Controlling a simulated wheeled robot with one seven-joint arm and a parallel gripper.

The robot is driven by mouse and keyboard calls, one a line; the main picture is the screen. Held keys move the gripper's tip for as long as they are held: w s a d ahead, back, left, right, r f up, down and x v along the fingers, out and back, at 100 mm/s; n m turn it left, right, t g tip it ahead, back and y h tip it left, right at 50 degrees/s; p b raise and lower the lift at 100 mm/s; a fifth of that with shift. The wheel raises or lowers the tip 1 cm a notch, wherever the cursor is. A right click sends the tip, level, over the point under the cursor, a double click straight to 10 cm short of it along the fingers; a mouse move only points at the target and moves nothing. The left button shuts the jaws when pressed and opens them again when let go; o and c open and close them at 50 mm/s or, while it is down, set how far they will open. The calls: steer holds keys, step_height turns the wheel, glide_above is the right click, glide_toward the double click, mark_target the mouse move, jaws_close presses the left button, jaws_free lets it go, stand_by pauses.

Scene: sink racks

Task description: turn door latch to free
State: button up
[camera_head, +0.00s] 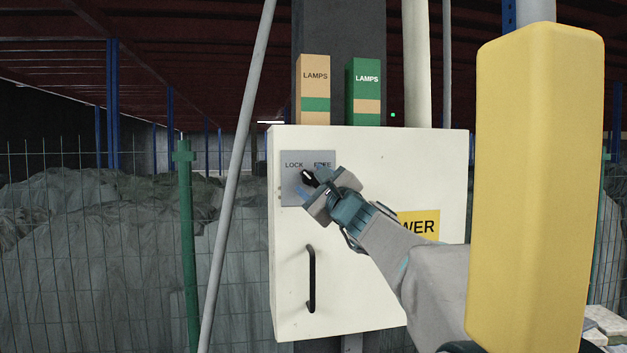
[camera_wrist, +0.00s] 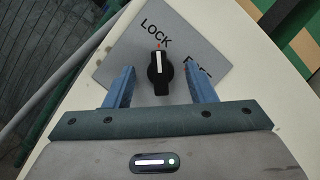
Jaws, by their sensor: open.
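The door latch is a black knob (camera_wrist: 159,75) on a grey plate (camera_wrist: 115,65) marked LOCK and FREE, on a white cabinet door (camera_head: 350,235). In the wrist view its white pointer line with a red mark points up at LOCK; FREE is partly hidden by a finger. My gripper (camera_wrist: 160,84) is open, one blue finger on each side of the knob, with a visible gap on both sides. In the head view my gripper (camera_head: 312,182) is at the plate (camera_head: 290,190) and partly covers the knob (camera_head: 308,177).
A black bar handle (camera_head: 311,278) is lower on the door. Two LAMPS boxes (camera_head: 313,90) (camera_head: 363,92) stand on the cabinet top. A yellow sign (camera_head: 418,226) is partly behind my arm. A large yellow padded post (camera_head: 535,190) stands at right, a grey pole (camera_head: 235,170) at left.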

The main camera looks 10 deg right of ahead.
steer(key=c, duration=1)
steer(key=shift+o, duration=0.2)
